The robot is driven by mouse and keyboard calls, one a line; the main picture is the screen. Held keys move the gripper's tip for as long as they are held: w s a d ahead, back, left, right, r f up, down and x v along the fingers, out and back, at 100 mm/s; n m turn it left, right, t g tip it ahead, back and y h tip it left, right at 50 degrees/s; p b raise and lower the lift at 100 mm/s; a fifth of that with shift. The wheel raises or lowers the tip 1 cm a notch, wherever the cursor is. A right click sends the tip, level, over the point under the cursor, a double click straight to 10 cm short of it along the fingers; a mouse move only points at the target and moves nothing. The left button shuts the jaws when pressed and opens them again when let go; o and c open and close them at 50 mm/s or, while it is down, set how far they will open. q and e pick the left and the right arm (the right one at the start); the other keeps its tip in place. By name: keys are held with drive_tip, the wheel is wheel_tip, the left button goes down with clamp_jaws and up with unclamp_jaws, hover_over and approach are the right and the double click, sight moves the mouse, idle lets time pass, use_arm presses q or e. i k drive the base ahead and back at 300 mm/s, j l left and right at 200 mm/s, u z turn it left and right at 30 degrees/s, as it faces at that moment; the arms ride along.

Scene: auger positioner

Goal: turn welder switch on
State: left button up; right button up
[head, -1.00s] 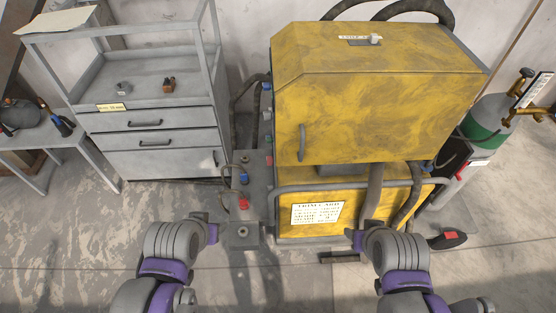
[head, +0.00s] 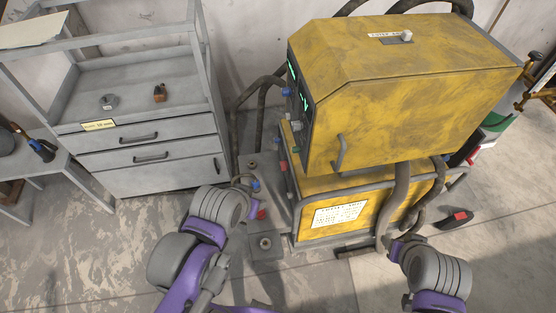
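The yellow welder (head: 410,95) stands right of centre. A small pale switch or knob (head: 406,36) sits on its top beside a white label (head: 385,35); its setting is too small to tell. Green lit displays (head: 305,102) show on the dark left-side panel. My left arm reaches to just left of the welder's lower part; its gripper is hidden behind the wrist. My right gripper (head: 393,249) is partly seen in front of the welder's lower right, near the hoses; its fingers cannot be made out. Neither arm visibly touches the switch.
A grey drawer cabinet (head: 150,180) stands at left with small parts on its shelf. A grey block with blue and red fittings (head: 261,214) is beside the welder. Thick hoses (head: 400,200) hang at its right front. A dark object with a red patch (head: 461,217) lies on the floor.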

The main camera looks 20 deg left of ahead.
sight(284, 165)
drive_tip(key=j+z, duration=0.25)
drive_tip(key=j, duration=0.85)
drive_tip(key=i+j, duration=0.1)
drive_tip(key=j, duration=1.3)
